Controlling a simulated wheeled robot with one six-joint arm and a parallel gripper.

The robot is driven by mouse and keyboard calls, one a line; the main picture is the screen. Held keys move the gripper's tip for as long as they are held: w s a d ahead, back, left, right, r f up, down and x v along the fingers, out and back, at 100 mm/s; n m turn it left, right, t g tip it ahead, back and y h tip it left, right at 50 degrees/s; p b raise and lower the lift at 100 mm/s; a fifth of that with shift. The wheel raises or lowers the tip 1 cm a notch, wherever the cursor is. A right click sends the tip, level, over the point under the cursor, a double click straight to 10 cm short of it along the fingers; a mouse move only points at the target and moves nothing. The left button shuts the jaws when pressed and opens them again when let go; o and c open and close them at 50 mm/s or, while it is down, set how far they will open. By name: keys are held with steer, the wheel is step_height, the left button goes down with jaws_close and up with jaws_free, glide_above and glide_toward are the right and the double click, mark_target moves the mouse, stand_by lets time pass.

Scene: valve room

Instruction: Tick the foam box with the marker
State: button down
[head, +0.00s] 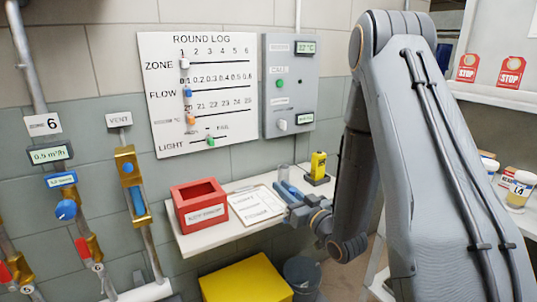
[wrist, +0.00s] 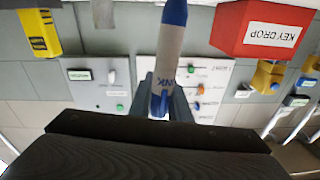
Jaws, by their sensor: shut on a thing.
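A clipboard with a printed white sheet (head: 256,204) lies on the white shelf (head: 230,230) in the head view. Its print is too small to read, so I cannot tell which box is the foam box. My gripper (head: 286,192) is over the right edge of the clipboard; I cannot tell its height above the sheet. In the wrist view my gripper (wrist: 162,102) is shut on a marker (wrist: 168,52), with a pale grey barrel, blue "INK" lettering and a blue end that points away from the gripper. The marker is hard to make out in the head view.
A red open box (head: 200,206), reading KEY DROP in the wrist view (wrist: 264,30), stands left of the clipboard. A clear cup (head: 284,172) and a yellow device (head: 318,166) stand behind and right. The ROUND LOG board (head: 200,125) hangs above. A yellow bin (head: 245,281) stands below.

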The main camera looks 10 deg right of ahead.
steer(key=w+r+y+b, duration=0.2)
steer(key=w+r+b, duration=0.1)
steer(key=w+r, duration=0.65)
step_height(320, 180, down, 9)
steer(key=b, duration=0.5)
steer(key=shift+d+r+b, duration=0.15)
steer(key=shift+d+b, duration=0.15)
steer(key=shift+d, duration=0.15)
steer(key=shift+w+f+b, duration=0.1)
steer(key=shift+f+b, duration=0.25)
steer(key=shift+f, duration=0.3)
stand_by(0.5)
steer(key=shift+d, duration=0.3)
steer(key=shift+s+d, duration=0.2)
steer(key=shift+s, duration=0.05)
steer(key=shift+a, duration=0.1)
stand_by(0.3)
steer(key=shift+w+a+f, duration=0.1)
steer(key=shift+w+a, duration=0.15)
steer(key=shift+a, duration=0.05)
steer(key=shift+w+a, duration=0.35)
steer(key=shift+a, duration=0.3)
steer(key=shift+s+d, duration=0.3)
steer(key=shift+d, duration=0.45)
